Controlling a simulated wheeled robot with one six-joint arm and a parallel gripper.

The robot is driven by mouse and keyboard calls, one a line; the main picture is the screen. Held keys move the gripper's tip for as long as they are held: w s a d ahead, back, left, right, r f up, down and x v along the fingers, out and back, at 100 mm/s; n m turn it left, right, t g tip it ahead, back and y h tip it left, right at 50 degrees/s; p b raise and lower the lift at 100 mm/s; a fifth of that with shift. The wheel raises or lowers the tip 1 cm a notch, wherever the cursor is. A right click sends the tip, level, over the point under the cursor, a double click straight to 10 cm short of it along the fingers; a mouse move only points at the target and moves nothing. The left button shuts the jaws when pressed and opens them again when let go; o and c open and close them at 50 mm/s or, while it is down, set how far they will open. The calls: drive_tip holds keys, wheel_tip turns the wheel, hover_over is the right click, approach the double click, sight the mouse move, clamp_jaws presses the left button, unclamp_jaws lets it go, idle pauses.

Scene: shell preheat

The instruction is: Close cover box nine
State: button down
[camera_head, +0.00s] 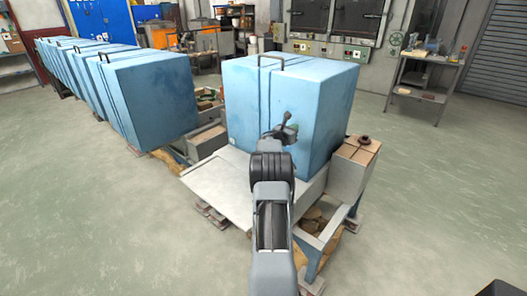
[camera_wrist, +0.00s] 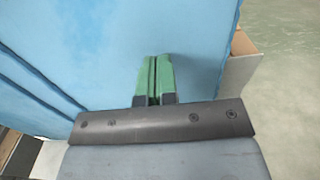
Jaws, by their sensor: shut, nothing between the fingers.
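A large light-blue cover box (camera_head: 255,110) with a dark handle (camera_head: 271,60) on its top edge stands on a grey metal stand in the middle of the head view. No number is readable on it, so I cannot tell whether it is box nine. My gripper (camera_head: 291,128) is in front of its near face. In the wrist view my gripper (camera_wrist: 153,60) has its green fingers together with nothing between them. The fingertips are close to the blue box wall (camera_wrist: 110,50); I cannot tell whether they touch it. My arm hides part of the stand.
A row of similar blue boxes (camera_head: 148,95) runs to the back left. The stand's flat plate (camera_head: 215,190) juts out front left, and a small beige box (camera_head: 352,165) sits at its right. A metal table (camera_head: 420,92) is at the back right. Floor (camera_head: 420,200) at right is clear.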

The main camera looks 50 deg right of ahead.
drive_tip(key=a+b, duration=0.1)
drive_tip(key=a, duration=1.1)
drive_tip(key=shift+w+a+f, duration=0.15)
drive_tip(key=shift+w+f, duration=0.1)
drive_tip(key=shift+w, duration=0.05)
drive_tip(key=s+a+f+m+g+y, duration=0.2)
drive_tip(key=s+f+m+g+y, duration=0.15)
drive_tip(key=f+m, duration=0.25)
drive_tip(key=s+a+f+m+y+p, duration=0.1)
drive_tip(key=s+a+m+y, duration=0.35)
drive_tip(key=a, duration=0.35)
drive_tip(key=s+a+r+m+t+y+p, duration=0.2)
drive_tip(key=a+r, duration=0.3)
drive_tip(key=a, duration=0.8)
drive_tip(key=s+a+r+m+t+y+p, duration=0.2)
drive_tip(key=a+r+m+y+p, duration=0.1)
drive_tip(key=a, duration=1)
drive_tip(key=s+a+r+m+t+y+p, duration=0.2)
drive_tip(key=a+r+y+p, duration=0.3)
drive_tip(key=a, duration=0.9)
wheel_tip(320, 180, up, 2)
drive_tip(key=shift+r+t, duration=0.1)
drive_tip(key=shift+t, duration=0.45)
